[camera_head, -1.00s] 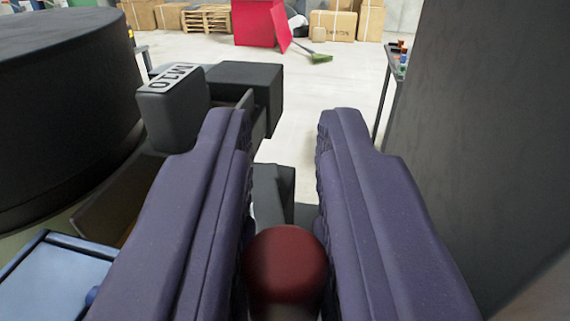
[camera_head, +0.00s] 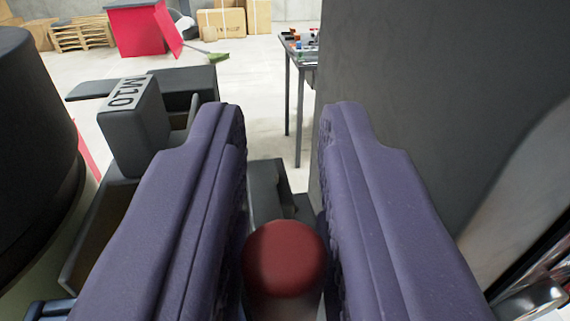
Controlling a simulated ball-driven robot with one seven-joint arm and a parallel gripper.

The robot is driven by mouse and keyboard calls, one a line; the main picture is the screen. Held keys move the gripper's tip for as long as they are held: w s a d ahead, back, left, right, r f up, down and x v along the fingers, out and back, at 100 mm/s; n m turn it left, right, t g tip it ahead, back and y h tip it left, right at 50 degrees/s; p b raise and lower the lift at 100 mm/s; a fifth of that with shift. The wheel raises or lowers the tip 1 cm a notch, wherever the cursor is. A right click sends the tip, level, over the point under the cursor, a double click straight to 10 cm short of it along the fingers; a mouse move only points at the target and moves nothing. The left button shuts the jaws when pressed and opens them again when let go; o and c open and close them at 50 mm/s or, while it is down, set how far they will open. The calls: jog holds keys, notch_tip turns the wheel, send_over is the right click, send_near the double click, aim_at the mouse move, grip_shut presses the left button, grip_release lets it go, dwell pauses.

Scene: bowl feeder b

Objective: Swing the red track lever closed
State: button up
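The red track lever shows as a round dark-red knob (camera_head: 285,258) at the bottom middle of the view. It sits between the two purple padded fingers of my gripper (camera_head: 284,125), with both fingers against its sides. The gap between the fingers is about the knob's width, so my gripper is shut on it.
A dark block labelled M10 (camera_head: 135,125) stands left of my fingers, beside a large black round bowl (camera_head: 32,130). A dark grey panel (camera_head: 440,90) rises close on the right. Dark track parts (camera_head: 268,190) lie beyond the knob. A small table (camera_head: 300,62) stands farther back.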

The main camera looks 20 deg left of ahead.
jog(key=shift+o, duration=1.1)
jog(key=v, duration=0.7)
jog(key=shift+s+d+p, duration=0.1)
jog(key=shift+s+p, duration=0.25)
jog(key=shift+s, duration=0.05)
